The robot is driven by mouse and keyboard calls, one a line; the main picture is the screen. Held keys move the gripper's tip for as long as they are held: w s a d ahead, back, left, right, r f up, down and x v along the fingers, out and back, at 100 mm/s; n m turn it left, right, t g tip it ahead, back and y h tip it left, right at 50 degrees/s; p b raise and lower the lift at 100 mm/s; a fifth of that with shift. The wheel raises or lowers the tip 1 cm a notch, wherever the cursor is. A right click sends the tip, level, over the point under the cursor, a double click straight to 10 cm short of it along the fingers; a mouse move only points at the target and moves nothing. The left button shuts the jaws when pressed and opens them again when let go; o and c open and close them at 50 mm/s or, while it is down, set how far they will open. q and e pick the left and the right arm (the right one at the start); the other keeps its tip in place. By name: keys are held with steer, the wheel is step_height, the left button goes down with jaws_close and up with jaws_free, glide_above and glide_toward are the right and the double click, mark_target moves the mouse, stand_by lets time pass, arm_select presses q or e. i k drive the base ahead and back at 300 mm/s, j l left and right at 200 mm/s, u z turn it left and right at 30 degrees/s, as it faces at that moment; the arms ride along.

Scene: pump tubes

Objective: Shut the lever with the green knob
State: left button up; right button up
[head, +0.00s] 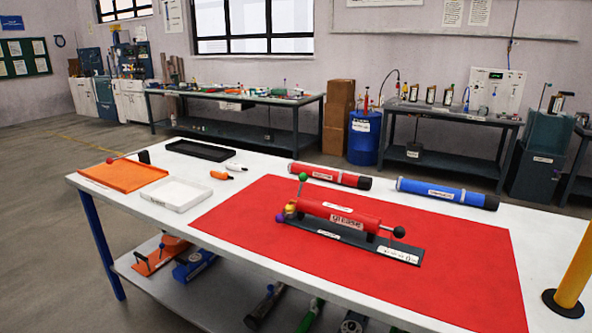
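The lever with the green knob (302,177) stands up at the left end of a red pump tube labelled "grease" (338,212). The green knob is at the top of the lever, above a brass-coloured fitting (291,208). A purple knob (280,218) sits low beside the fitting. The pump tube rests on a dark base plate (352,238) on a red mat (450,280). A rod with a black ball knob (399,232) sticks out at its right end. Neither of my grippers is in the head view.
A red tube (330,175) and a blue tube (447,193) lie behind the mat. An orange tray (123,178), a white tray (178,195) and a black tray (200,150) are at the left. A yellow post (577,270) stands at the right edge.

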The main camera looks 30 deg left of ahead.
mark_target(301, 186)
steer(key=k+j+z, duration=0.1)
steer(key=j, duration=0.35)
steer(key=j+z, duration=0.1)
steer(key=j, duration=0.3)
steer(key=k+j+z, duration=0.15)
steer(key=j, duration=0.3)
steer(key=k+j+z, duration=0.1)
steer(key=j, duration=0.3)
steer(key=k+j+z, duration=0.1)
steer(key=j, duration=0.3)
steer(key=k+j+z, duration=0.1)
steer(key=k+j, duration=0.15)
steer(key=k+j+z, duration=0.1)
steer(key=j, duration=0.4)
steer(key=k, duration=0.1)
